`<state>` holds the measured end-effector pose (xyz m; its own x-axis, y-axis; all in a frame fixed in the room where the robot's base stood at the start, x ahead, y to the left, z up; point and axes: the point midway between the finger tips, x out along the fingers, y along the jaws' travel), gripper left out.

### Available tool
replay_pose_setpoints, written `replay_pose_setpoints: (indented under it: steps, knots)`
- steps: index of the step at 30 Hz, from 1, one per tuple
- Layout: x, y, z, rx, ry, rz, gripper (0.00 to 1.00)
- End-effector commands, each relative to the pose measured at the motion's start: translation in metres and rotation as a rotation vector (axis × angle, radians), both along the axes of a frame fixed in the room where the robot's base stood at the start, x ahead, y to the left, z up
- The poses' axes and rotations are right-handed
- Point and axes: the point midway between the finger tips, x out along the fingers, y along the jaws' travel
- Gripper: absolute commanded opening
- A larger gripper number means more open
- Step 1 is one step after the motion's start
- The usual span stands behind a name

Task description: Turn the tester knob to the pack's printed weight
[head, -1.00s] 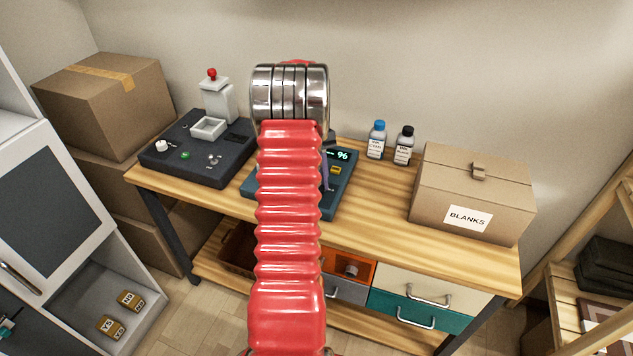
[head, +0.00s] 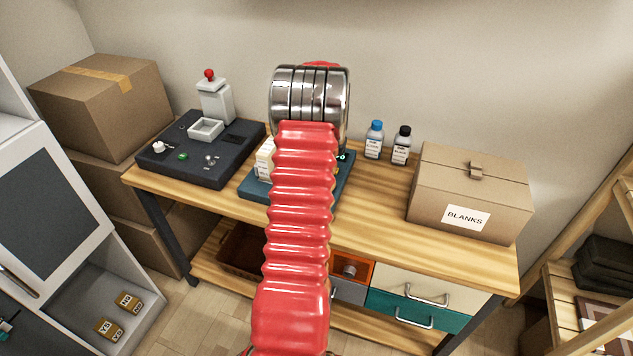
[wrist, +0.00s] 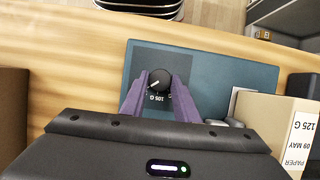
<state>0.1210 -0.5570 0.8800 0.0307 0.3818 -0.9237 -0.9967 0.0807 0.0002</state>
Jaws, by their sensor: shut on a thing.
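The tester (head: 250,190) is a teal unit on the bench; my arm covers much of it in the head view. In the wrist view its teal top (wrist: 225,75) carries a round black knob (wrist: 158,78) with a pale pointer line aimed down-left. A "105 G" mark sits just below the knob, and other marks are partly hidden. My gripper (wrist: 158,84) has its purple fingers shut on the knob, one on each side. The pack (wrist: 290,130) stands right of the fingers, its label reading "125 G", "09 MAY" and "PAPER". It also shows in the head view (head: 264,160).
A dark press unit (head: 190,170) stands left of the tester. Two bottles (head: 374,140) and a "BLANKS" box (head: 470,195) stand to the right.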

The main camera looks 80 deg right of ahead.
Motion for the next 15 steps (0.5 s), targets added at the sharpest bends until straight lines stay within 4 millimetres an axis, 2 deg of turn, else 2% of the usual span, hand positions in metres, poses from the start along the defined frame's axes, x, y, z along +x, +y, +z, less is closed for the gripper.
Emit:
replay_pose_setpoints:
  steps: [11,12,15]
  knots:
    - [0.0002,-0.0008,0.0005,-0.003,-0.001,-0.008,0.05]
    - [0.0002,-0.0008,0.0005,-0.003,-0.001,-0.008,0.29]
    - [0.0001,-0.0006,0.0004,-0.002,0.0,-0.007,0.36]
